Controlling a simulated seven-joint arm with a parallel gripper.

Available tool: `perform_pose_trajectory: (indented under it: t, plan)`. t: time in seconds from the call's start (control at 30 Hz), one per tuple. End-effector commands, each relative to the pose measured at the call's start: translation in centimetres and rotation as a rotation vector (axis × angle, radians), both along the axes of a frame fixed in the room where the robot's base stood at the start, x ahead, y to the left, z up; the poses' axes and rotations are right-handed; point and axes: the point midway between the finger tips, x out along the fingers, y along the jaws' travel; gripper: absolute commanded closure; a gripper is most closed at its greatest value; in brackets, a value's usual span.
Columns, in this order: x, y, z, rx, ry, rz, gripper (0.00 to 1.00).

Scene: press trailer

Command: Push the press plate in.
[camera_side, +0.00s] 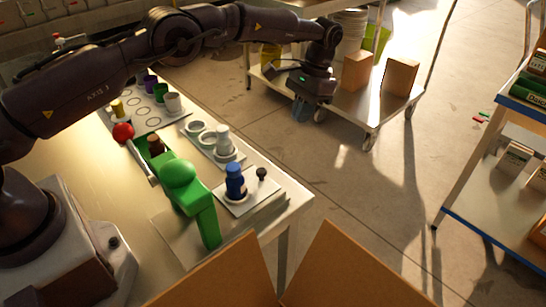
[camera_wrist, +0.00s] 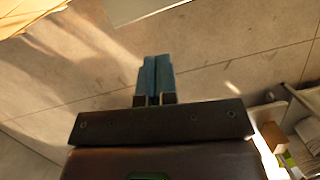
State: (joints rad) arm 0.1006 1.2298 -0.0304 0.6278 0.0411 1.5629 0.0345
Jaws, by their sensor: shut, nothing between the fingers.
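A green press (camera_side: 187,180) stands on the metal bench, with a lever ending in a red ball (camera_side: 123,132). Beside it, to the right, a pale flat plate (camera_side: 247,201) carries an upright blue bottle (camera_side: 236,182) and a small black knob (camera_side: 262,173); this appears to be the press plate. My gripper (camera_side: 302,110) hangs past the bench, to the upper right of the plate and well apart from it. In the wrist view my gripper's blue fingers (camera_wrist: 154,78) are together, with nothing between them, over bare floor.
White cups (camera_side: 222,135) and a board with coloured cups (camera_side: 160,92) stand on the bench behind the press. A cart with boxes (camera_side: 401,75) is behind my gripper. A shelf rack (camera_side: 500,150) is at right. Cardboard flaps (camera_side: 345,270) are in front. Floor between is clear.

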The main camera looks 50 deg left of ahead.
Motion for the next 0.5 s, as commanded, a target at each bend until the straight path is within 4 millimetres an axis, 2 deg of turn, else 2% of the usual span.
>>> perform_pose_trajectory:
  t: [0.13,0.27,0.5]
  plan:
    - [-0.7,0.1,-0.2,0.005,0.035,-0.003,1.00]
    - [-1.2,0.2,-1.7,0.004,0.035,-0.003,1.00]
    - [-2.8,0.5,-6.6,0.004,0.036,-0.002,1.00]
